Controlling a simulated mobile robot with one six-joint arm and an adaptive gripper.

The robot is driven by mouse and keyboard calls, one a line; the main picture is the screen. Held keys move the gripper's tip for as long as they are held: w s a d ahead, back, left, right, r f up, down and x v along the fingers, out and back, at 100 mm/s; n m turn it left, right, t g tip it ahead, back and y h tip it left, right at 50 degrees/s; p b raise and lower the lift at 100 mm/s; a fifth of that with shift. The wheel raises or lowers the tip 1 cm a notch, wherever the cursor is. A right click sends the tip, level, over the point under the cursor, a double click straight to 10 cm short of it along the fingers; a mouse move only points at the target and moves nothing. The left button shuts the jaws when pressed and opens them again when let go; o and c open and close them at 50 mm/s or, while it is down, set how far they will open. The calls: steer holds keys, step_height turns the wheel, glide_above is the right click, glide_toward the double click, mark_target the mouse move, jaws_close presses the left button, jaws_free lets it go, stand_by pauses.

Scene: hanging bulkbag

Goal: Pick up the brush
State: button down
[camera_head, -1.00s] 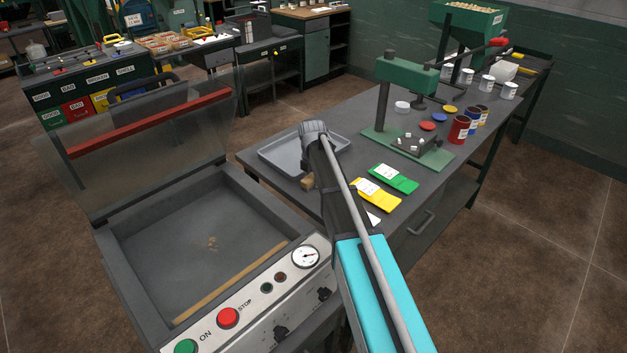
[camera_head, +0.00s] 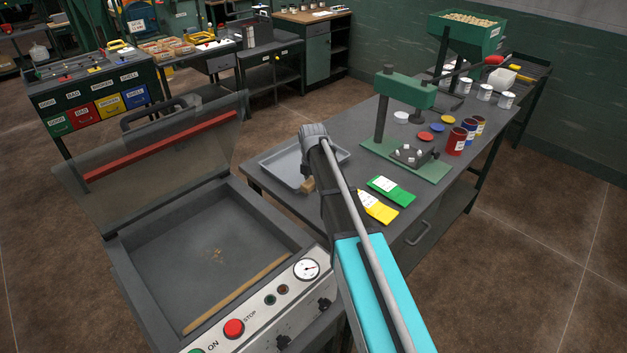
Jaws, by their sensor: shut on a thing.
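My arm, grey with a turquoise link, reaches from the bottom centre towards the bench in the head view. My gripper (camera_head: 311,177) is mostly hidden behind the arm's wrist and dark link, over the near side of the grey tray (camera_head: 272,168). A small light-brown wooden piece (camera_head: 307,185) shows just left of the dark link. It looks like part of the brush, held in the shut gripper. The rest of the brush is hidden, and I cannot tell its height above the bench.
The vacuum chamber (camera_head: 150,270) with its raised clear lid (camera_head: 150,160) stands at left, with crumbs inside. On the bench (camera_head: 345,110) are yellow (camera_head: 378,207) and green (camera_head: 391,190) pouches, a green press (camera_head: 405,90) and several cans. Brown floor (camera_head: 530,270) is clear at right.

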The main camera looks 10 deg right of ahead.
steer(key=s+a+r+p, duration=0.3)
steer(key=s+r+p, duration=0.2)
steer(key=s, duration=0.5)
steer(key=shift+s+r+p, duration=0.4)
steer(key=shift+r, duration=0.5)
steer(key=c, duration=0.8)
jaws_free()
steer(key=c, duration=0.5)
steer(key=shift+a, duration=0.2)
